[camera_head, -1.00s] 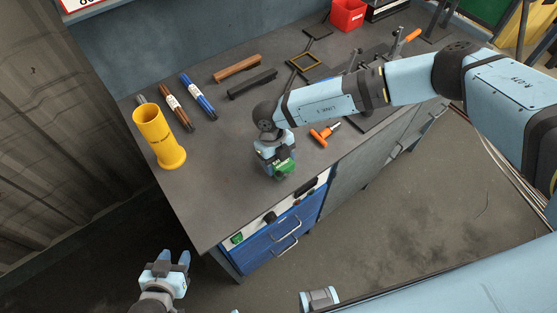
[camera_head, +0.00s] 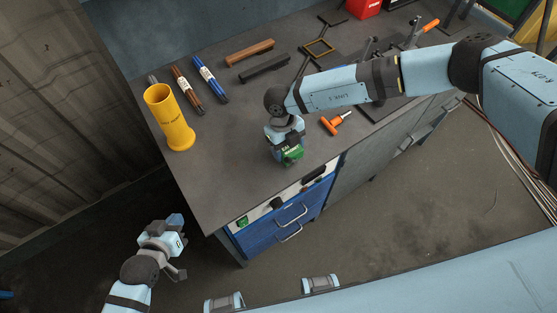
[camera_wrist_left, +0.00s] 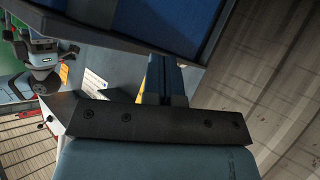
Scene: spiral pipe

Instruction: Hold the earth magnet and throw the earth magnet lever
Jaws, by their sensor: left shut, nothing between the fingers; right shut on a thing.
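The earth magnet (camera_head: 292,154) is a small green block at the near edge of the workbench. My right gripper (camera_head: 289,146) points down and is shut on it, covering its upper part. The magnet sits at the bench top; its lever cannot be made out. My left gripper (camera_head: 175,220) is off the bench's left front side, over the floor, apart from the magnet. It is shut and empty. Its fingers also show in the left wrist view (camera_wrist_left: 165,82), where the magnet is not seen.
The grey bench (camera_head: 222,195) carries a yellow cup (camera_head: 170,120), brown and blue tubes (camera_head: 210,82), two bar handles (camera_head: 262,68) and an orange-handled tool (camera_head: 332,124). The floor in front is open.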

